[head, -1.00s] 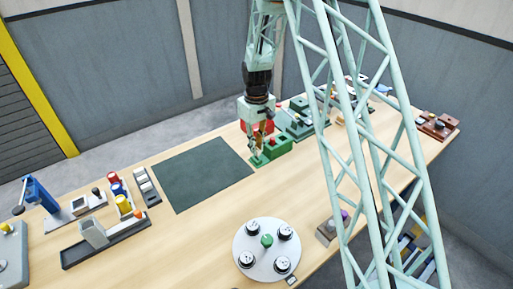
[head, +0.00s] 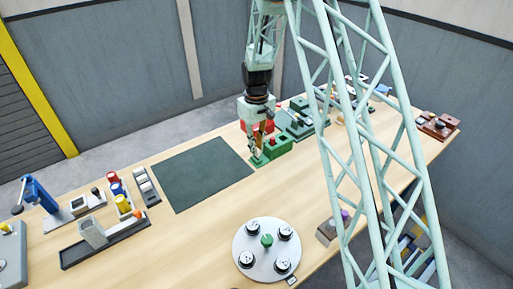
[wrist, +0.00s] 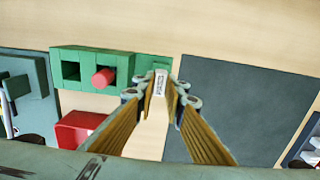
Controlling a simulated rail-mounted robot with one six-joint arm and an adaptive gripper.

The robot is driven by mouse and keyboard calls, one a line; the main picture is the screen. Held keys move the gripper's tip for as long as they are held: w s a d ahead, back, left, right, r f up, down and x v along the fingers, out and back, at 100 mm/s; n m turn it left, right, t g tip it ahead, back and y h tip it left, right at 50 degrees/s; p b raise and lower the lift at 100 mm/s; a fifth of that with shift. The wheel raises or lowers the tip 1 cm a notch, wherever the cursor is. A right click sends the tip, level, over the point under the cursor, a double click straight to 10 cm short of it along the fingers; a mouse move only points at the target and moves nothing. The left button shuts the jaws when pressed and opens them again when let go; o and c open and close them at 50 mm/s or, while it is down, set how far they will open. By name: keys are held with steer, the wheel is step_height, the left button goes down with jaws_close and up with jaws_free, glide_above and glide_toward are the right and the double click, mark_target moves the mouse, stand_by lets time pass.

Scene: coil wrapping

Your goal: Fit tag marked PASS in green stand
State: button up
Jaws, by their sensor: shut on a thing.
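The green stand (head: 278,147) is on the table beyond the dark mat. In the wrist view the green stand (wrist: 92,62) has a square opening at left, a red round peg beside it and a low section at right. My gripper (wrist: 160,97) is shut on a small white tag (wrist: 160,80) with dark lettering too small to read. The tag is upright between the fingertips, at the low right section of the stand. I cannot tell whether it is seated in a slot. In the head view my gripper (head: 262,150) points down at the stand's near left end.
A dark green mat (head: 200,173) lies flat just left of the stand. A red box (wrist: 80,130) and a grey-green fixture (wrist: 25,90) stand close by. A round plate with black knobs (head: 267,262) is nearer. Bare table lies between.

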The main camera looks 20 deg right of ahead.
steer(key=shift+f+b, duration=0.7)
steer(key=shift+f, duration=0.55)
stand_by(0.3)
steer(key=o, duration=0.8)
steer(key=shift+r, duration=0.2)
step_height(320, 180, up, 12)
steer(key=shift+f, duration=0.15)
stand_by(0.4)
stand_by(0.8)
